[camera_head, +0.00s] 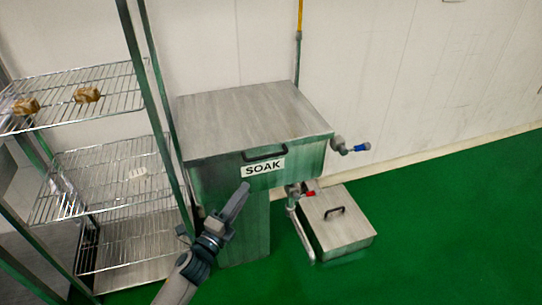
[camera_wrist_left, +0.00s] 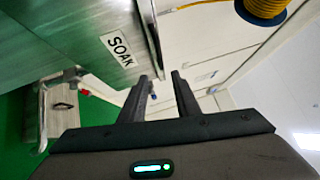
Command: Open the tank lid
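The metal tank (camera_head: 228,172) stands against the wall with a "SOAK" label (camera_head: 262,168) on its front. Its flat lid (camera_head: 245,115) is closed, and a dark bar handle (camera_head: 264,153) sits at the lid's front edge above the label. My left gripper (camera_head: 240,193) is in front of the tank, below the label and apart from the handle. In the left wrist view the fingers (camera_wrist_left: 160,80) stand apart with nothing between them. The label (camera_wrist_left: 119,49) shows there left of the fingers; I cannot make out the handle there. My right gripper is not in view.
A wire rack (camera_head: 95,165) with small brown items (camera_head: 87,95) stands left of the tank. A valve with a blue handle (camera_head: 361,147) sticks out right. A low metal box (camera_head: 340,232) with a handle is on the floor. Green floor (camera_head: 450,230) is clear at right.

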